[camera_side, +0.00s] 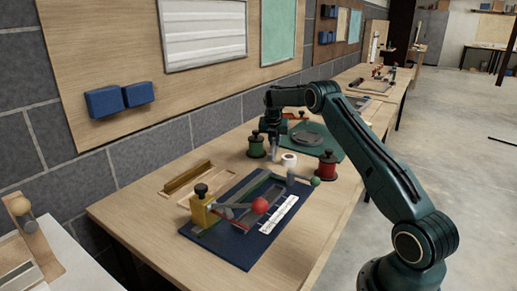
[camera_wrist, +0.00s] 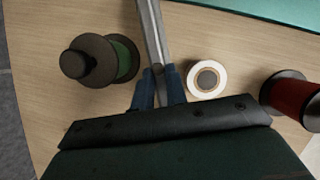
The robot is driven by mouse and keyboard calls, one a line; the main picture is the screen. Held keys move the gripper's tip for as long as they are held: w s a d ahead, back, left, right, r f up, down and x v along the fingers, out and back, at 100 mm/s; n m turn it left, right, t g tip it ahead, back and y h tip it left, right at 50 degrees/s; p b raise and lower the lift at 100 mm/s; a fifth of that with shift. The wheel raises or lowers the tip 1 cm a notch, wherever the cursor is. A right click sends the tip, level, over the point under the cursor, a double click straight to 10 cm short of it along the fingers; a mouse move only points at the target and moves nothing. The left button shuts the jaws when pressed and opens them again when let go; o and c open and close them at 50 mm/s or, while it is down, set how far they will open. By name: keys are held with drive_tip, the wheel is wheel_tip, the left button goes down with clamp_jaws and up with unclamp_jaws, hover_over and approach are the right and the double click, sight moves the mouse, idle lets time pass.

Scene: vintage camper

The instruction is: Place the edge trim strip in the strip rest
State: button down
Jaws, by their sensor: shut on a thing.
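My gripper (camera_side: 272,138) is above the wooden bench, between the green spool and the white roll. In the wrist view its two blue fingers (camera_wrist: 158,78) are shut on a grey metallic strip (camera_wrist: 152,30), which runs away from the fingers past the frame's top edge. I take this to be the edge trim strip; in the side view only a short pale piece shows below the fingers. A shallow wooden holder (camera_side: 173,187) with a raised brownish-yellow bar lies at the bench's left. It may be the strip rest, but I cannot tell for certain.
A blue board (camera_side: 232,251) carries a yellow block, a red-knobbed lever and a white scale. A green spool (camera_side: 256,146), white roll (camera_side: 289,159) and red spool (camera_side: 327,165) stand behind it. A green mat (camera_side: 331,147) lies farther back. Bare bench shows at the front left.

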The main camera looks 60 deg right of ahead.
drive_tip(key=shift+f, duration=2.2)
drive_tip(key=shift+f, duration=0.15)
drive_tip(key=c, duration=1.4)
unclamp_jaws()
drive_tip(key=shift+v, duration=6.15)
